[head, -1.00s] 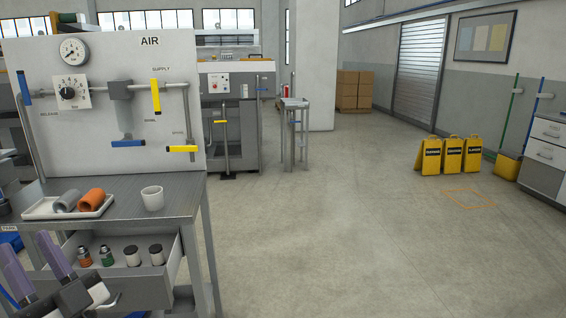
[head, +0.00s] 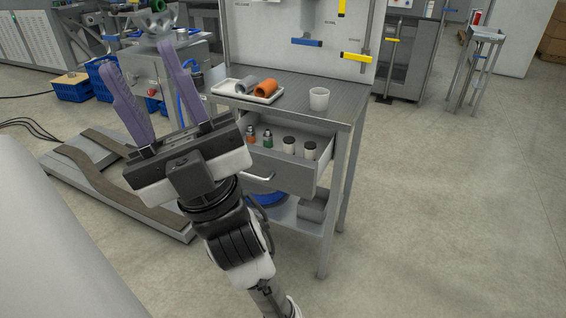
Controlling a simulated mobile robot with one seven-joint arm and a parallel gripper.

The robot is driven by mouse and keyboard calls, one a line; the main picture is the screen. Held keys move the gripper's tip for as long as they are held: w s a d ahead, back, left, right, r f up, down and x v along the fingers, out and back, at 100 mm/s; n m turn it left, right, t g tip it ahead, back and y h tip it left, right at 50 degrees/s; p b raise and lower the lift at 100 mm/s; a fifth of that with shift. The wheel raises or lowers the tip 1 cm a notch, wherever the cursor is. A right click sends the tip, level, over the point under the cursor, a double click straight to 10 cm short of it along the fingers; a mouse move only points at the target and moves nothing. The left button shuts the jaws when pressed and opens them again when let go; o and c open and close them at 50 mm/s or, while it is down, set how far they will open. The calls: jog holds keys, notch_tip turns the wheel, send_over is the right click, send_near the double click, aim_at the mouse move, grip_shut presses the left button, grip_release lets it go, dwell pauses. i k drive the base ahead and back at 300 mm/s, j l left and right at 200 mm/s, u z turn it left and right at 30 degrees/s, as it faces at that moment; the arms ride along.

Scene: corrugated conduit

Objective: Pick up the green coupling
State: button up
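A green tubular piece (head: 156,5), which looks like the green coupling, shows at the top edge of the head view, partly cut off. It appears to rest on a grey cradle-like stand (head: 161,30) behind the workbench's left side. My gripper (head: 139,56) is raised in front of the bench, with its two purple fingers spread wide apart and nothing between them. In the picture the fingertips are below the green piece, clearly apart from it.
A white tray (head: 228,92) on the workbench (head: 345,103) holds a grey and an orange ribbed piece; a white cup (head: 319,99) stands beside it. The open drawer (head: 280,175) holds small bottles and jars. A low ramp (head: 115,180) lies left.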

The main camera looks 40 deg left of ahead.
aim_at(268, 136)
jog(key=u, duration=1.25)
